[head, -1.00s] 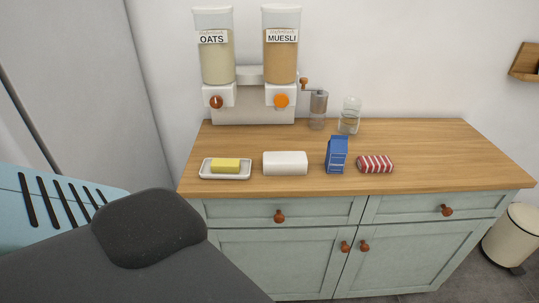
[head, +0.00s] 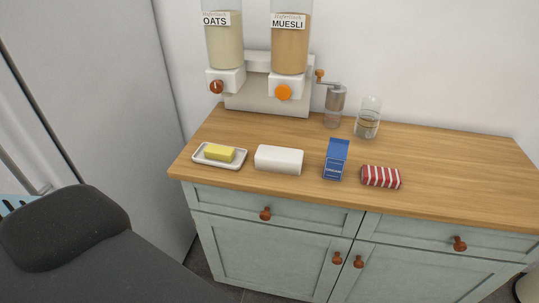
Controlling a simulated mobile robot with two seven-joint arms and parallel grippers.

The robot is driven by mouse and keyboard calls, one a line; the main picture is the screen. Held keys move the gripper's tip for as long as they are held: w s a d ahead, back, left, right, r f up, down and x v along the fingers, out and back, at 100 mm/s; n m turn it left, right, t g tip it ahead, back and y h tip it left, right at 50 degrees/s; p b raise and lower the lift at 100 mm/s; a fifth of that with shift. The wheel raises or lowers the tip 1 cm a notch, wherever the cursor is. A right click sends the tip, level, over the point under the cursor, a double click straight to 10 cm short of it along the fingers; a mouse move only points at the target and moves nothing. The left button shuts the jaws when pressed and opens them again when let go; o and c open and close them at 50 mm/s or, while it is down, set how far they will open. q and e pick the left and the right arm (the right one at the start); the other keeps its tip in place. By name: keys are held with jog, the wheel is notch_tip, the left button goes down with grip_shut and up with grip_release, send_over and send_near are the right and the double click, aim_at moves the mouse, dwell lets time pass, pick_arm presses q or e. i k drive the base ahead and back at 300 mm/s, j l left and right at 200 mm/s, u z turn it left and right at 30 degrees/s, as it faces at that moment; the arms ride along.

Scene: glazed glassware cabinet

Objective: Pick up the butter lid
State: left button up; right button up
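The white butter lid (head: 279,159) sits on the wooden counter, beside the butter dish and apart from it. The yellow butter (head: 219,153) lies uncovered on the white butter dish (head: 236,165) to the left of the lid. Neither of my grippers shows in the head view.
Behind are the oats and muesli dispenser (head: 267,103), a hand grinder (head: 334,106) and a glass jar (head: 368,118). The counter (head: 460,180) is clear at right. A dark grey rounded shape (head: 62,228) fills the lower left.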

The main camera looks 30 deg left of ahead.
aim_at(267, 157)
jog(key=i+l+u, duration=0.25)
jog(key=l+u, duration=0.25)
jog(key=l, duration=0.25)
jog(key=i+l+u, duration=0.1)
jog(key=l+u, duration=0.15)
jog(key=l, duration=0.15)
